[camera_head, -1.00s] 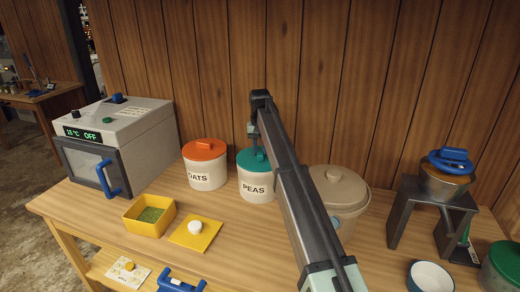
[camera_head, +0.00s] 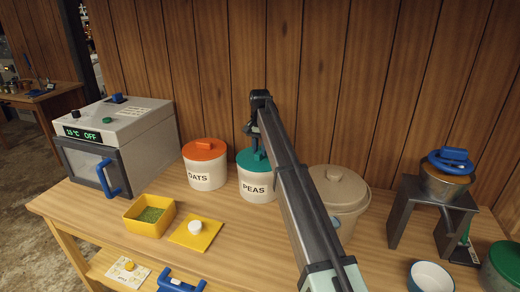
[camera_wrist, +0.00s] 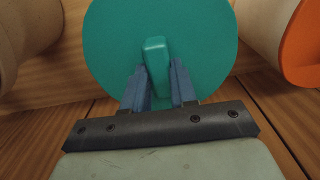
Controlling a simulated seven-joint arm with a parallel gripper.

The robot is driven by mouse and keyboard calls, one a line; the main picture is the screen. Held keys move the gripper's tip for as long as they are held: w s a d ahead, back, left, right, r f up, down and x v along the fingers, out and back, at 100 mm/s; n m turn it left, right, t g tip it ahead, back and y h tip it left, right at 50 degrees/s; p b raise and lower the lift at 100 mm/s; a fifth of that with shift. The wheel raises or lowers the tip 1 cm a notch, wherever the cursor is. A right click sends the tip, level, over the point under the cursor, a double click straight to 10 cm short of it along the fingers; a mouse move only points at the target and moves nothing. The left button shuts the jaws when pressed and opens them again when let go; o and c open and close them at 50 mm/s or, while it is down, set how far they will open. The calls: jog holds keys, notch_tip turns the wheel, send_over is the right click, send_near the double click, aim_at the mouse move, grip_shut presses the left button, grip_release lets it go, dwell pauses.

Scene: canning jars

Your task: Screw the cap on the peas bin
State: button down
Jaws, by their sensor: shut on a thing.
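The peas bin (camera_head: 255,188) is a white tub labelled PEAS, standing on the wooden table. Its teal cap (camera_head: 245,160) sits on top of the bin, and in the wrist view the cap (camera_wrist: 110,50) fills the middle as a round disc with a raised handle bar (camera_wrist: 156,62). My gripper (camera_wrist: 158,80) is shut on the handle bar, one blue finger on each side. In the head view my arm covers the right part of the bin. I cannot tell how tightly the cap is seated.
The oats bin (camera_head: 205,175) with an orange lid stands close to the left. A beige lidded bin (camera_head: 340,195) stands to the right, behind my arm. A yellow tray of green bits (camera_head: 149,217) and its yellow lid (camera_head: 190,238) lie in front. An oven-like machine (camera_head: 115,140) stands far left.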

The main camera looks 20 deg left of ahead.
jog(key=shift+w+r, duration=0.1)
jog(key=shift+r, duration=0.05)
jog(key=m, duration=0.3)
jog(key=shift+m, duration=0.8)
jog(key=m, duration=0.3)
jog(key=shift+a+m, duration=0.1)
jog(key=shift+m, duration=0.2)
jog(key=shift+w+m, duration=0.1)
jog(key=shift+m, duration=0.4)
jog(key=m, duration=0.3)
jog(key=shift+r+m, duration=0.1)
jog(key=shift+m, duration=2)
